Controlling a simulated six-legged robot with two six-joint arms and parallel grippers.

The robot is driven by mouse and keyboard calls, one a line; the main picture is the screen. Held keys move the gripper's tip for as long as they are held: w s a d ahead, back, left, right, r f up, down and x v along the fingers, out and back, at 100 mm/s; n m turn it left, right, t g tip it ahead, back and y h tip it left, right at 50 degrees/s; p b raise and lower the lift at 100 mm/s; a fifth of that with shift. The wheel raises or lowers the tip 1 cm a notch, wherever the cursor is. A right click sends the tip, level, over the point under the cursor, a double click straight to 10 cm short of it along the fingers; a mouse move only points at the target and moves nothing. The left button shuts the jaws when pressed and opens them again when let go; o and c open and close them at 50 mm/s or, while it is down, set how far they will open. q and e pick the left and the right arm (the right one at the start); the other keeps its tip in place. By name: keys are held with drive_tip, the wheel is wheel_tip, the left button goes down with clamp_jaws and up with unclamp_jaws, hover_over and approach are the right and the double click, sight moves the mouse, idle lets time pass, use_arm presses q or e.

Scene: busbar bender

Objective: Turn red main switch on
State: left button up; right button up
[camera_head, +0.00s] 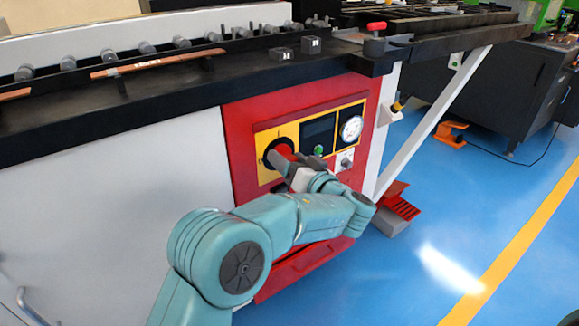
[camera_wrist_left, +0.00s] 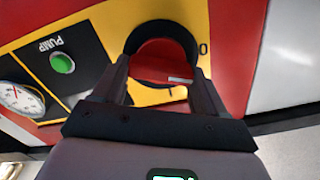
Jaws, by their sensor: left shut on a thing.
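The red main switch (camera_head: 281,147) sits on a yellow plate (camera_head: 263,138) on the red front panel of the machine. My left gripper (camera_head: 283,162) reaches it from the front right and covers part of it. In the left wrist view, the fingers of my left gripper (camera_wrist_left: 163,78) are shut on the red switch (camera_wrist_left: 163,49), one on each side. A dark ring surrounds the switch. The marks 0 and 1 show on the yellow plate. How far the knob is turned is hard to tell. My right gripper is in neither view.
A green pump button (camera_head: 319,150) and a round gauge (camera_head: 351,129) are right of the switch. A small switch (camera_head: 345,160) is below the gauge. The dark machine bench (camera_head: 150,105) overhangs the panel. A red pedal (camera_head: 402,207) stands on the blue floor.

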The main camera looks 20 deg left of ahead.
use_arm(q)
drive_tip(key=m, duration=0.2)
drive_tip(key=shift+m, duration=0.4)
drive_tip(key=m, duration=0.2)
drive_tip(key=shift+m, duration=0.3)
drive_tip(key=m, duration=0.3)
drive_tip(key=shift+w+m+p, duration=0.1)
drive_tip(key=shift+m+p, duration=0.2)
drive_tip(key=shift+p, duration=0.05)
drive_tip(key=shift+m+p, duration=0.65)
drive_tip(key=shift+m, duration=1.15)
drive_tip(key=o, duration=1.1)
drive_tip(key=shift+a+f, duration=0.1)
drive_tip(key=shift+f, duration=0.05)
drive_tip(key=shift+c, duration=0.2)
